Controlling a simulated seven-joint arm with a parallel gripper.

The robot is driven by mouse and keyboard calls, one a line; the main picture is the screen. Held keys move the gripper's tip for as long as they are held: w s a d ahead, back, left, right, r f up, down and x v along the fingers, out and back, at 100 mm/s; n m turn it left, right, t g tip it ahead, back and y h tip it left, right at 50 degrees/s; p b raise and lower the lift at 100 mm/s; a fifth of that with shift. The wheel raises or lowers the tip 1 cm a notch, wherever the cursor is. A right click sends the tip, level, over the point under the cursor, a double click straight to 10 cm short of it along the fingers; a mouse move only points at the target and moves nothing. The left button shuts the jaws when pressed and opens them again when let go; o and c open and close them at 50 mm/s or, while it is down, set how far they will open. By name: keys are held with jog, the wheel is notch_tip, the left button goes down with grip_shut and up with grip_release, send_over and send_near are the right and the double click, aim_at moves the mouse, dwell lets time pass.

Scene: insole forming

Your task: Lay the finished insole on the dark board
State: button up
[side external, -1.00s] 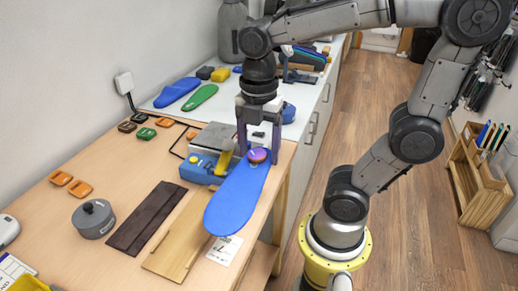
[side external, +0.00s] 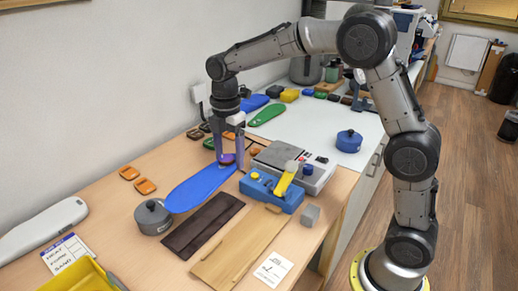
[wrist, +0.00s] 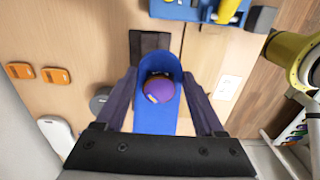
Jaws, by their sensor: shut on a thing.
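The blue insole (side external: 197,190) hangs from my gripper (side external: 229,160), toe end reaching toward the grey round pot in the side view. My gripper is shut on its other end, where a purple and orange rounded piece (wrist: 160,88) sits between the fingers in the wrist view. The dark board (side external: 203,226) lies bare on the table, in front of the insole in the side view. The wrist view shows part of the board (wrist: 149,42) beyond the insole (wrist: 155,122). The exact height of the insole above the table is hard to tell.
The grey pot (side external: 153,217) stands by the insole's toe. A light wooden board (side external: 238,249) lies beside the dark board. A blue clamp with a yellow lever (side external: 271,190) and a grey machine (side external: 300,165) stand behind. Orange pieces (side external: 145,186) lie toward the wall.

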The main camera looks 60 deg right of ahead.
send_over(226, 202)
notch_tip(226, 202, down, 6)
jog(key=shift+w+f, duration=0.1)
jog(key=shift+f, duration=3.35)
jog(key=shift+f, duration=0.45)
jog(key=o, duration=1.4)
jog(key=shift+c, duration=0.2)
jog(key=shift+r, duration=0.1)
notch_tip(226, 202, up, 8)
